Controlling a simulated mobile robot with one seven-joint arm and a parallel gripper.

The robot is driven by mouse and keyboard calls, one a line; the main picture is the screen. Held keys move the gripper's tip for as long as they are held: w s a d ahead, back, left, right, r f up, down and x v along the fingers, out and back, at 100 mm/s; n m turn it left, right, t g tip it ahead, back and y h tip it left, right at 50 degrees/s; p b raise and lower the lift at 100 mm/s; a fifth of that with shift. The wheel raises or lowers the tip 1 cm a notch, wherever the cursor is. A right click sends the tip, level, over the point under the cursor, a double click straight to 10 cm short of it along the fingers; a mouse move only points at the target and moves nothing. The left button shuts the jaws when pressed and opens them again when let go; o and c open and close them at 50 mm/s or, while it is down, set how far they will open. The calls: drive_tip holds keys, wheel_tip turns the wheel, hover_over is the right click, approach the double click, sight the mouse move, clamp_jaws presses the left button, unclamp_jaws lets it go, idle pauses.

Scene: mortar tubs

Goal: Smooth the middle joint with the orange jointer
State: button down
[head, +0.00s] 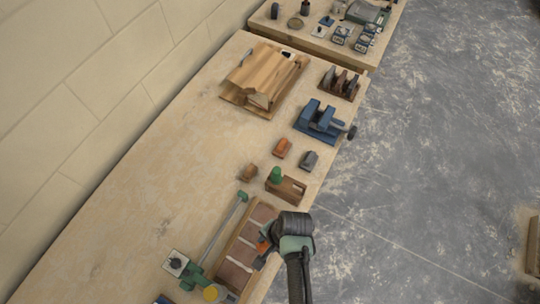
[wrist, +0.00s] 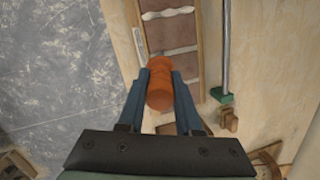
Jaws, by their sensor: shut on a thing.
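The orange jointer (wrist: 160,85) is between the two blue fingers of my gripper (wrist: 160,72), with its rounded handle facing the wrist camera. Its working end is hidden. In the head view my gripper (head: 266,244) is over the right side of the brick panel, and a bit of orange shows at it. The brick panel (head: 252,232) is a row of reddish bricks in a wooden frame, also seen in the wrist view (wrist: 172,34). A pale, uneven mortar joint (wrist: 168,12) crosses it near the top there. I cannot tell whether the jointer touches the panel.
A long green-ended clamp (head: 224,230) lies along the panel's left side. Beyond are a wooden box with a green-handled tool (head: 286,187), an orange block (head: 282,147), a grey block (head: 309,160) and a blue vise (head: 320,119). The bench's left part is clear.

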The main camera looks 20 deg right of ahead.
drive_tip(key=shift+w+a, duration=0.1)
drive_tip(key=shift+w, duration=0.05)
drive_tip(key=shift+w+a+f, duration=0.1)
drive_tip(key=shift+w+a, duration=0.25)
drive_tip(key=shift+w, duration=0.05)
drive_tip(key=shift+a, duration=0.1)
idle(0.4)
drive_tip(key=shift+w+a, duration=0.4)
drive_tip(key=shift+w, duration=0.25)
drive_tip(key=shift+w, duration=0.1)
drive_tip(key=shift+w+a, duration=0.4)
drive_tip(key=shift+w, duration=0.1)
drive_tip(key=shift+w+a, duration=0.3)
drive_tip(key=shift+w, duration=0.3)
